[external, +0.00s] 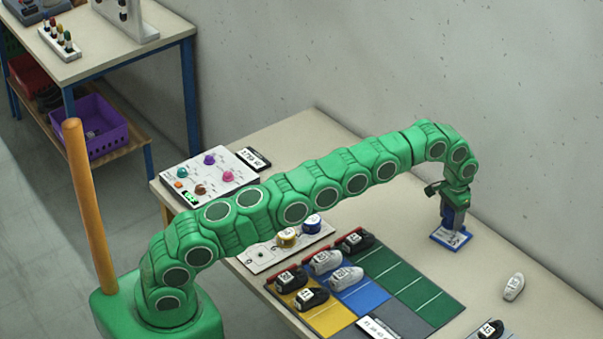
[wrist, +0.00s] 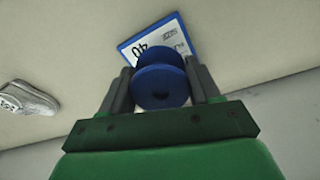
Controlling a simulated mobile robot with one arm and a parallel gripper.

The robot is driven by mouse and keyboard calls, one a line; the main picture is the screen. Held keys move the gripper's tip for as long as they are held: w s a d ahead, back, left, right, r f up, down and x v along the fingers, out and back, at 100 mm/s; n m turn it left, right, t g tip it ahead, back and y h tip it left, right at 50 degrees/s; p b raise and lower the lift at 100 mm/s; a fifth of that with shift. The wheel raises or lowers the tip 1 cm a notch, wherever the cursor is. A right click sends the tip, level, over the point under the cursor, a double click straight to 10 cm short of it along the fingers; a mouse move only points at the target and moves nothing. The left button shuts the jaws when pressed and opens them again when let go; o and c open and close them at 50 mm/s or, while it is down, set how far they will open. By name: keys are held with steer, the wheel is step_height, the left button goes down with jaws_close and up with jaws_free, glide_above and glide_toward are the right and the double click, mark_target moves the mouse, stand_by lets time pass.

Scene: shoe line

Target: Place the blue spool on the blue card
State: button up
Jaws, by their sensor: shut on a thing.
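My gripper (external: 453,219) points down at the far right part of the table. In the wrist view its two fingers (wrist: 162,88) are shut on the sides of a blue spool (wrist: 163,82). The blue card (external: 441,237) lies flat on the table under the gripper, white with a blue edge. I cannot tell whether the spool touches the card. In the external view the spool is hard to separate from the fingers.
A mat (external: 433,299) with coloured lanes holds several labelled shoes. A pale rack (external: 262,254) with a yellow spool (external: 287,238) and a blue-and-white spool (external: 312,225) stands behind it. A pale shoe (external: 514,287) lies to the right. The wall is close behind the gripper.

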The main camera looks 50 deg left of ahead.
mark_target(451, 235)
steer(key=shift+w+d+f, duration=0.1)
steer(key=shift+w+f, duration=0.2)
steer(key=shift+w+f, duration=0.25)
steer(key=shift+f, duration=0.2)
steer(key=shift+f, duration=1.45)
steer(key=shift+f, duration=0.15)
steer(key=o, duration=1.1)
steer(key=shift+c, duration=0.2)
